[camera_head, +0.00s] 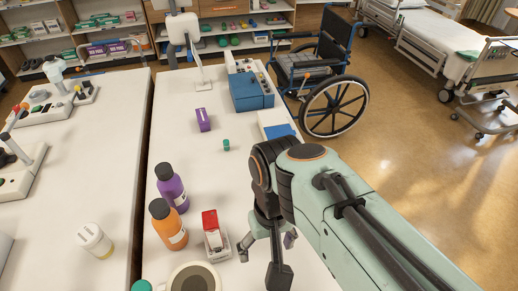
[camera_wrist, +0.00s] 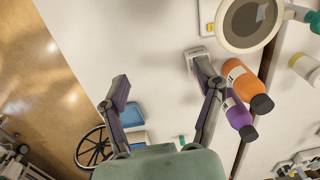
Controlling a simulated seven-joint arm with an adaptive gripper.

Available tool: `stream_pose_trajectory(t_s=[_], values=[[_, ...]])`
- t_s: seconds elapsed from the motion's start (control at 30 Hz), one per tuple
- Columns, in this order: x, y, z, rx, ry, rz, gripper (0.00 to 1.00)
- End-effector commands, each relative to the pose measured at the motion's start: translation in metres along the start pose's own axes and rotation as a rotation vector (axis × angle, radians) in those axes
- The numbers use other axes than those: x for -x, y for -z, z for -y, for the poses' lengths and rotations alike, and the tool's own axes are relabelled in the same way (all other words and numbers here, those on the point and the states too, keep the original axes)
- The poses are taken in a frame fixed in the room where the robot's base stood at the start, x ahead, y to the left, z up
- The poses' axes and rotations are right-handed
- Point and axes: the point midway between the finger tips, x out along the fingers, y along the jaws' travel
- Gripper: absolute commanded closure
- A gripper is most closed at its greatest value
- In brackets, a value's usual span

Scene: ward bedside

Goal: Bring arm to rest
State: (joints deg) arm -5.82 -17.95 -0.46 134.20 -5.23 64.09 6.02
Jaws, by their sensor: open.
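My gripper (camera_head: 268,244) points down over the front part of the white table (camera_head: 182,128), close to its right edge. In the wrist view its two fingers (camera_wrist: 158,95) stand wide apart with nothing between them but bare tabletop beyond. A small clear tray with a red and white box (camera_head: 212,232) stands just left of the gripper in the head view. Whether the left finger touches the tray is not clear. My arm hides part of the table's right edge.
An orange bottle (camera_head: 168,226) and a purple bottle (camera_head: 171,188) stand left of the tray. A round white device (camera_head: 193,279) is at the front. A purple box (camera_head: 203,120), a small green item (camera_head: 226,145) and a blue device (camera_head: 250,92) are farther back. A wheelchair (camera_head: 325,75) stands beyond the table.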

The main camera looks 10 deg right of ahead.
Motion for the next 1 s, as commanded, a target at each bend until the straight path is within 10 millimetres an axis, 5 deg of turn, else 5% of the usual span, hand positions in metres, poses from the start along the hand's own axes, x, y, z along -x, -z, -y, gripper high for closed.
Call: stream_pose_trajectory(t_s=[0.1, 0.23, 1.0], values=[[-0.007, -0.042, -0.009, 0.017, 0.015, -0.006, 0.33], [-0.015, -0.063, -0.011, 0.033, 0.023, -0.005, 0.33], [-0.016, -0.065, -0.011, 0.036, 0.024, -0.003, 0.33]])
